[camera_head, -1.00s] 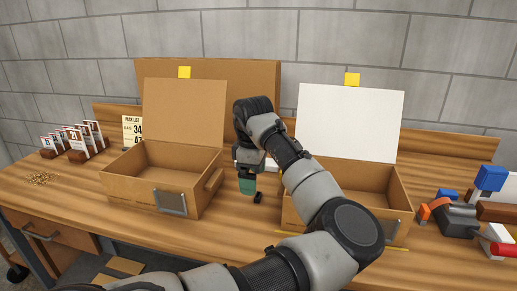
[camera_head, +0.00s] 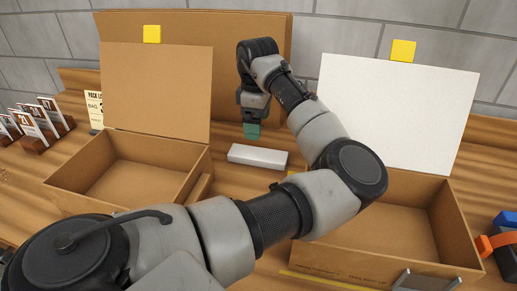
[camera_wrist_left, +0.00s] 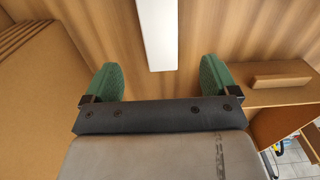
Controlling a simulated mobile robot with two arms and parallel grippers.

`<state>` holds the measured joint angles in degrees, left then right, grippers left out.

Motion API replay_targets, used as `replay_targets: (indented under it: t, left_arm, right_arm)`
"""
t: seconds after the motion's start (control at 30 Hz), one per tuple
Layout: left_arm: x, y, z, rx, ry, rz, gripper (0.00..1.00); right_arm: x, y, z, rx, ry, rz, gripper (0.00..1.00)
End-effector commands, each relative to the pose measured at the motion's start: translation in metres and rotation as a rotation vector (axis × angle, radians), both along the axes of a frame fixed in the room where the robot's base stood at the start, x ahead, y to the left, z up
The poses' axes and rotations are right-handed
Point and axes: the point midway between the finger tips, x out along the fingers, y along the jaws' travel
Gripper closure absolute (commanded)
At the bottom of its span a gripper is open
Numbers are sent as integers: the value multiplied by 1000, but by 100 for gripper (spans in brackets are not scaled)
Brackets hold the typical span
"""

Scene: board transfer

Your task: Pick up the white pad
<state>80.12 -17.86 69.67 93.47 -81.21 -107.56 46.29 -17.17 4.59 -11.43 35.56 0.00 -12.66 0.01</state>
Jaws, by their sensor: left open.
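The white pad (camera_head: 258,156) is a long, flat white block lying on the wooden table between the two open cardboard boxes. My left gripper (camera_head: 251,130) hangs pointing down above the table, just behind the pad in the head view. In the left wrist view the pad (camera_wrist_left: 157,35) runs up from between the green fingertips of the gripper (camera_wrist_left: 157,78). The fingers are wide apart with a gap on both sides of the pad, and they hold nothing. My right gripper is not in view.
An open cardboard box (camera_head: 62,188) with a brown lid stands left, another (camera_head: 459,222) with a white lid right. A wooden board (camera_head: 262,50) stands behind. Cards in holders (camera_head: 38,125) are far left, an orange and blue tool (camera_head: 496,242) far right.

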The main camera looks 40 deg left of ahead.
Motion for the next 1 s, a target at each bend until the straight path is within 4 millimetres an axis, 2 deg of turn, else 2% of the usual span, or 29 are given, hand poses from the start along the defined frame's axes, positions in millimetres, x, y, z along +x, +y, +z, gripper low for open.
replay_targets:
  t: [0.2, 0.47, 0.7, 0.83, 1.0]
  left_arm:
    - [0, -1, -36, -2, 4, -1, 12]
    - [0, 0, -58, -1, 2, 0, 12]
    - [2, 0, -93, -2, 2, 0, 12]
    - [2, 1, -102, -2, 1, 0, 12]
    - [2, 1, -103, -1, 0, 1, 12]
  right_arm:
    - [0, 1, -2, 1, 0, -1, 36]
    - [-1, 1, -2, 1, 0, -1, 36]
    - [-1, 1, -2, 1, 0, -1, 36]
    - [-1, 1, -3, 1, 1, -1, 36]
    - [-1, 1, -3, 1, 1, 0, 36]
